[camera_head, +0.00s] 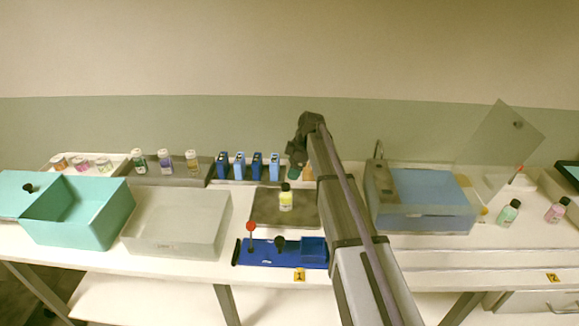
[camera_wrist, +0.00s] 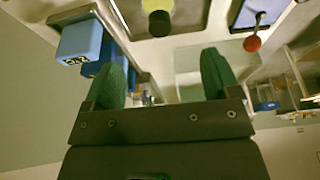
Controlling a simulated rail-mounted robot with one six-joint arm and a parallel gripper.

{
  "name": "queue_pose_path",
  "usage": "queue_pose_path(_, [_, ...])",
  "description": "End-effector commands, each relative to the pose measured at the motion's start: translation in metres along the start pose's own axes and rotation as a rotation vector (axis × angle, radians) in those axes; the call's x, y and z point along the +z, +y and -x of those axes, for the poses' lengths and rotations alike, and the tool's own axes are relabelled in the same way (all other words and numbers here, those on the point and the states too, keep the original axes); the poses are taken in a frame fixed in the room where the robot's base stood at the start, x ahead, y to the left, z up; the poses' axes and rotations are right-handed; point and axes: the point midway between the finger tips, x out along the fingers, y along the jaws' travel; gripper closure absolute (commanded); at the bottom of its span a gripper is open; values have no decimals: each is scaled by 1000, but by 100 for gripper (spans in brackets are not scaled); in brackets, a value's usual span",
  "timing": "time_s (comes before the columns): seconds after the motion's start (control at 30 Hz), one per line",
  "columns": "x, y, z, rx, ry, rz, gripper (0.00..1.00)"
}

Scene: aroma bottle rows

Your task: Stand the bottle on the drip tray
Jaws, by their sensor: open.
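A bottle (camera_head: 285,201) with pale yellow contents and a black cap stands upright on the dark, flat drip tray (camera_head: 307,220) in the middle of the bench. In the wrist view the bottle (camera_wrist: 157,6) shows at the top edge, partly cut off, cap towards me. My gripper (camera_head: 299,172) hangs behind and above the bottle, close to the back row of boxes. Its green fingers are spread wide in the wrist view (camera_wrist: 164,56), with nothing between them and the bottle beyond their tips.
Several blue boxes (camera_head: 257,166) stand in a rack just left of my gripper. A blue fixture (camera_head: 266,254) with a red-knobbed lever (camera_head: 250,227) lies in front of the tray. A clear bin (camera_head: 178,223) is left; a blue-lidded machine (camera_head: 425,195) is right.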

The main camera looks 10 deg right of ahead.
Motion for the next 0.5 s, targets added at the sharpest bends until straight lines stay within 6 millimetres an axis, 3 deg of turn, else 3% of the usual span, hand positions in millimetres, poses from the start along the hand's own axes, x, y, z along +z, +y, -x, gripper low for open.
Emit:
queue_pose_path(0.1, [1,-2,1,0,-1,-5,18])
queue_pose_path(0.17, [2,-19,0,-1,-12,-48,18])
queue_pose_path(0.27, [10,-90,0,2,-65,-271,18])
queue_pose_path(0.4, [34,-229,4,64,-180,-776,18])
queue_pose_path(0.5, [51,-299,8,136,-233,-1081,18])
